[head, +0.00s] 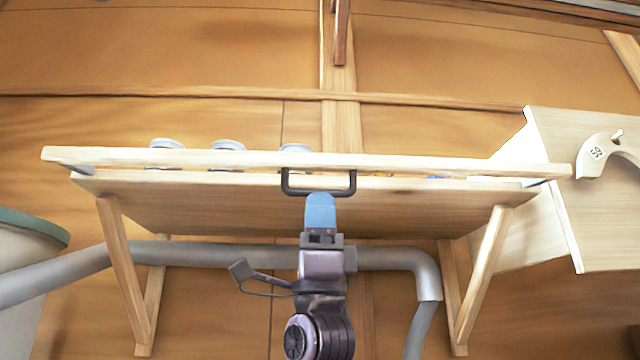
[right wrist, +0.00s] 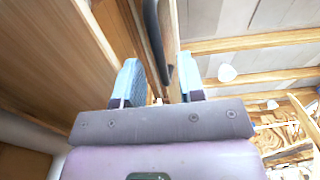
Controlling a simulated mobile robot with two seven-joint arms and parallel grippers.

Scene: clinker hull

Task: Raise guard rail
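The guard rail (head: 230,158) is a long pale wooden board along the front edge of a wooden shelf (head: 240,205) in the head view. A black U-shaped handle (head: 318,191) hangs on its front near the middle. My right gripper (head: 320,208) has blue fingertips just below the handle, pointing up at it. In the right wrist view, the two blue fingers (right wrist: 160,82) stand apart, and the dark handle (right wrist: 151,20) shows beyond and between them. I cannot tell whether they touch it. My left gripper is out of view.
Several grey-white round-topped items (head: 228,145) stand behind the rail. Slanted wooden legs (head: 124,275) support the shelf. A grey pipe (head: 215,254) runs below it. A pale wooden cabinet (head: 590,215) stands close to the right end, and a green-rimmed container (head: 35,226) is at left.

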